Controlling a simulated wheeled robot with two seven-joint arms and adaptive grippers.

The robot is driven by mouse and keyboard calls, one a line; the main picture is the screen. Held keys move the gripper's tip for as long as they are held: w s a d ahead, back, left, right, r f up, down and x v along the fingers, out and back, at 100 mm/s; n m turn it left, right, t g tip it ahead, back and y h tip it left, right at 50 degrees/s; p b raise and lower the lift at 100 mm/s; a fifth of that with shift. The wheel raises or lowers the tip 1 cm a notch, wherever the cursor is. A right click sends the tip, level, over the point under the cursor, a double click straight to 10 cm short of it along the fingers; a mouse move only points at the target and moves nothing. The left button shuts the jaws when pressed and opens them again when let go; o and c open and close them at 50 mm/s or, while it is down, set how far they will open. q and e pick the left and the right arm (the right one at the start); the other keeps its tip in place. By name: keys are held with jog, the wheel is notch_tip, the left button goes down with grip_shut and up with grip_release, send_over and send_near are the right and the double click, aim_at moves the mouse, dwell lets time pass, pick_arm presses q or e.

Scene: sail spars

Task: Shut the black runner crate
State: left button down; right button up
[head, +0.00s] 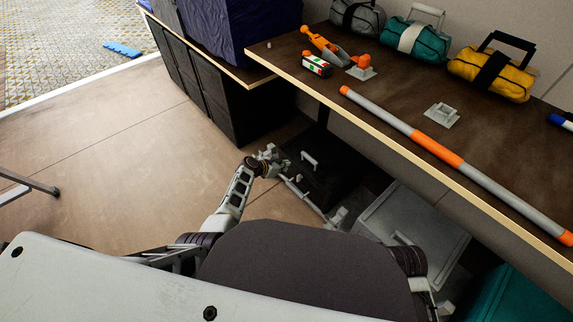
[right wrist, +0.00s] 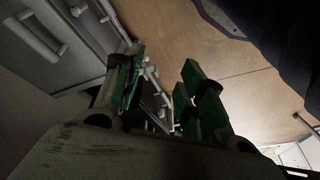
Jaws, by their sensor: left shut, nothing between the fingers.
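The black runner crate (head: 325,178) sits low under the long table, with a pale handle (head: 309,160) on its dark upper surface. A pale bar (head: 303,193) lies along its near left edge. My left gripper (head: 273,158) is shut and empty at the crate's left side, close to the handle; whether it touches the crate cannot be told. My right gripper (right wrist: 163,92) is open and empty in the right wrist view, with green pads on its fingers. My body hides part of the floor in front of the crate. How far the crate stands out is unclear.
A grey crate (head: 436,222) with a handle stands right of the black one, then a teal crate (head: 515,300). The table (head: 395,90) above holds bags, an orange tool and a grey-and-orange spar (head: 435,147).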

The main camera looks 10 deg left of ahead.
pick_arm(q)
jog(key=shift+p+v, duration=1.2)
jog(key=shift+v, duration=0.9)
pick_arm(e)
jog(key=shift+s+d+f+g, duration=0.1)
jog(key=shift+d+f+g, duration=0.1)
jog(key=shift+f, duration=0.75)
jog(key=shift+s+d+f+g, duration=0.1)
jog(key=shift+d+f+g, duration=0.1)
jog(key=shift+f, duration=0.7)
jog(key=shift+w+r, duration=0.1)
